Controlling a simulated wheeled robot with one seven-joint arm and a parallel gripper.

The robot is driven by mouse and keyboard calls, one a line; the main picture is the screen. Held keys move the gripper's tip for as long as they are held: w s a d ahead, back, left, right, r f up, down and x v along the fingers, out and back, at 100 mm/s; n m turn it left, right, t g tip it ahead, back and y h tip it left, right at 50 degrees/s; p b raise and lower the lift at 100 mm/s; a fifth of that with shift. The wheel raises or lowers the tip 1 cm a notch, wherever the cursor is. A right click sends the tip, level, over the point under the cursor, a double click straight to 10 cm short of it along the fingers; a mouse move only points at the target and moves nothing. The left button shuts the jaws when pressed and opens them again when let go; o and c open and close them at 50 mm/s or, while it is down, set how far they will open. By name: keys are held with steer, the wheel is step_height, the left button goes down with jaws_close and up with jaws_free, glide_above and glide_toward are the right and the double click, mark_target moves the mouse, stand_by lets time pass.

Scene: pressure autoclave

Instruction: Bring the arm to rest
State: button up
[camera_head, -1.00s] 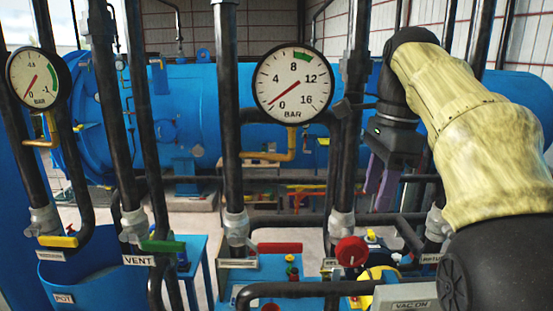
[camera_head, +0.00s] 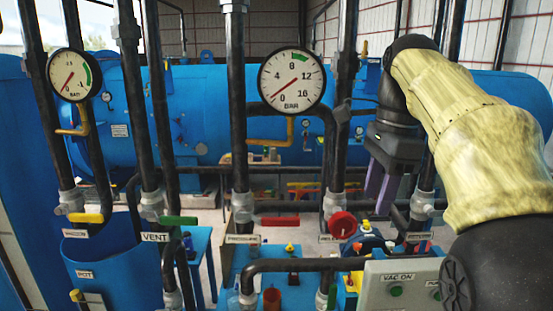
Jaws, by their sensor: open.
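My arm comes in from the right side of the view, in a yellowish fabric sleeve, and bends down at a black wrist. My gripper (camera_head: 382,190) hangs below the wrist, its two purple fingers apart and empty, pointing down. It is in front of the pipes, up and right of the red round knob (camera_head: 342,225). No thing is seen between the fingers.
A large pressure gauge (camera_head: 291,80) and a smaller gauge (camera_head: 70,76) stand on black pipes. Valves with yellow, green (camera_head: 179,221) and red (camera_head: 280,221) handles sit below. A grey button box (camera_head: 395,282) is lower right. The blue autoclave (camera_head: 210,110) lies behind.

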step_height(320, 180, down, 24)
steer(key=w+r+n+t+b, duration=0.1)
steer(key=w+n+b, duration=0.15)
steer(key=n, duration=0.65)
steer(key=s+f+n+b, duration=0.1)
steer(key=s+f+n, duration=0.3)
steer(key=f, duration=0.5)
steer(key=s+a+f+n+t+h+b, duration=0.1)
steer(key=s+f+n, duration=0.3)
steer(key=f, duration=0.5)
steer(key=shift+s+a+n+t, duration=0.3)
steer(key=shift+s, duration=0.85)
